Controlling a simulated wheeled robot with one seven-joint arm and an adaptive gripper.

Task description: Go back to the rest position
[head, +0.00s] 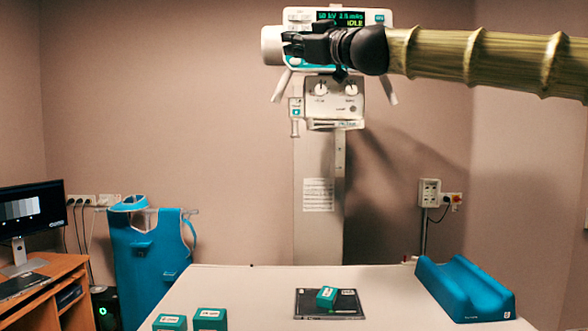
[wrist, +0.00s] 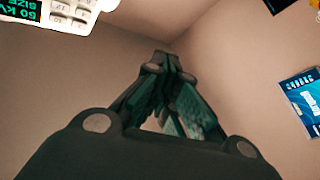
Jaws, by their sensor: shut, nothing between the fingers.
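My gripper (head: 288,44) is raised high in the head view, in front of the x-ray unit (head: 300,18) on its column. My arm reaches in from the right edge, almost level. In the wrist view my gripper (wrist: 165,58) has its fingers together with nothing held between them. The wall and ceiling lie behind it, and part of a control panel (wrist: 70,12) shows at the upper left.
The pale table (head: 240,290) holds a dark plate (head: 305,305) with a green block (head: 327,297) on it, two green blocks (head: 210,318) at the front, and a blue cradle (head: 465,290) at right. A blue apron (head: 145,255) and a desk (head: 50,290) stand left.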

